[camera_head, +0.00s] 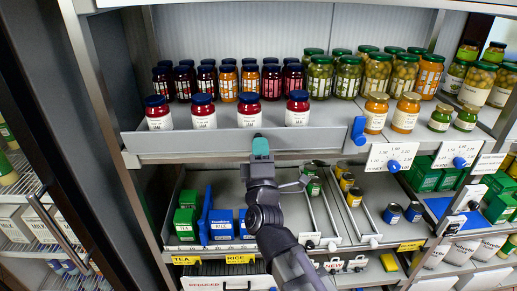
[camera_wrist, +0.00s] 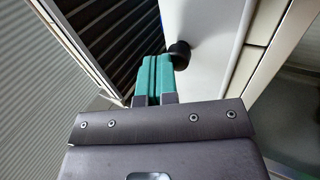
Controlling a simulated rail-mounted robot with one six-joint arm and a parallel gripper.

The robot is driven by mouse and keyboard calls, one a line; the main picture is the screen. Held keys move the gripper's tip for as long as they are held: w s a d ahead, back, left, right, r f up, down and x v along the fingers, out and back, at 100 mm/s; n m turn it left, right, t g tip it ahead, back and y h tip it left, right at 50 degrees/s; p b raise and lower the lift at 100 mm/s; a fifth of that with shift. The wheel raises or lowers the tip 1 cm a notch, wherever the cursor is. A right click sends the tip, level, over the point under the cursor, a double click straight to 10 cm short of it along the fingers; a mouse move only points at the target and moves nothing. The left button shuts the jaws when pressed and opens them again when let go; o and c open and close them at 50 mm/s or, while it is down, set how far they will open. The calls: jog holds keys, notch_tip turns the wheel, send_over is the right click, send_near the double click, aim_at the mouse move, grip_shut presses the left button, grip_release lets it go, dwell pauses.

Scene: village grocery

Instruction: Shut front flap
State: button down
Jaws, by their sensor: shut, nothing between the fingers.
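The front flap (camera_head: 215,142) is a long grey panel along the front edge of the upper shelf. It runs below the front row of red jars and ends by a blue handle (camera_head: 358,130) at its right. Its exact tilt is hard to tell. My gripper (camera_head: 260,147), with teal fingertips, is in front of the flap's middle, pointing up at it. Whether it touches is unclear. In the wrist view, the teal fingers (camera_wrist: 154,78) are together and empty, beside a pale panel (camera_wrist: 205,40) with a dark round knob (camera_wrist: 180,54).
Red jars (camera_head: 203,112) stand behind the flap, with pickle jars (camera_head: 348,77) further right. Below, a lower shelf holds green boxes (camera_head: 185,222), a blue box (camera_head: 221,225) and small jars. Price tags with blue knobs (camera_head: 394,165) project at the right.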

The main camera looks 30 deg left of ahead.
jog(key=shift+w+a+r+p, duration=0.3)
jog(key=shift+w+r, duration=0.1)
jog(key=shift+r, duration=0.25)
jog(key=shift+d, duration=0.1)
